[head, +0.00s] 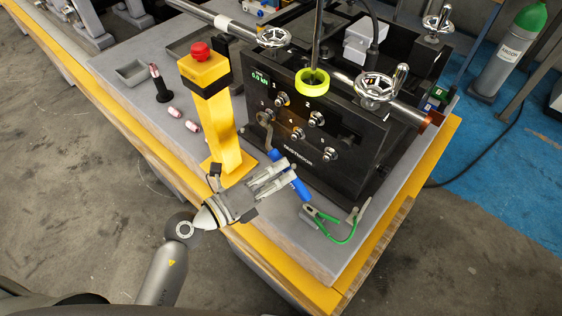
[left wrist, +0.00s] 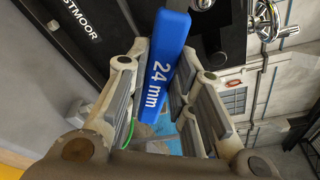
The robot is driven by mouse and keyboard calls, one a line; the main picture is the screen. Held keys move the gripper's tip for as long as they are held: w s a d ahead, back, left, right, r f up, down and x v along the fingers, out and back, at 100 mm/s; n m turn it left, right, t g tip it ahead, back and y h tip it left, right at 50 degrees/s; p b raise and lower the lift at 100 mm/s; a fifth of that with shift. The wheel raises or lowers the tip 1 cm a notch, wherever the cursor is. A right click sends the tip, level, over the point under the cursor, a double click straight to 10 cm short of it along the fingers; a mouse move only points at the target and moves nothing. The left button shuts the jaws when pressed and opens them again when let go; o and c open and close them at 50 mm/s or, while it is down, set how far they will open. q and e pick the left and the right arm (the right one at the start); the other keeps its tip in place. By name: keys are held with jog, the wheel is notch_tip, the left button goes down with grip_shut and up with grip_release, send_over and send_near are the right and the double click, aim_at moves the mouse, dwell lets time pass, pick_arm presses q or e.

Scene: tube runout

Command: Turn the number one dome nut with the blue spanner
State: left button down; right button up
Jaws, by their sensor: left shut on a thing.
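The blue spanner (head: 302,190) is in my left gripper (head: 284,174), which is shut on its handle below the front of the black machine. In the left wrist view, the blue handle (left wrist: 164,65), marked 24 mm, lies between the finger pads. The spanner's grey end rises toward the lower left nut on the panel; I cannot tell whether it is around that nut or in front of it. The number one dome nut (head: 282,99) is at the panel's upper left, clear of the spanner. My right gripper is not in view.
A yellow post with a red button (head: 200,50) stands left of the machine. A green-yellow ring (head: 312,82) hangs above the panel, between two handwheels. A green lead with clips (head: 343,238) lies at the bench's front corner. Pink-and-dark small parts (head: 175,112) lie left of the post.

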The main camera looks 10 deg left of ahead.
pick_arm(q)
jog(key=shift+w+d+n+t, duration=0.1)
jog(key=shift+w+n+t, duration=0.3)
jog(key=shift+w, duration=0.7)
jog(key=x, duration=0.4)
jog(key=shift+w, duration=0.3)
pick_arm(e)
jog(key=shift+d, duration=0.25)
pick_arm(q)
jog(key=shift+s, duration=0.1)
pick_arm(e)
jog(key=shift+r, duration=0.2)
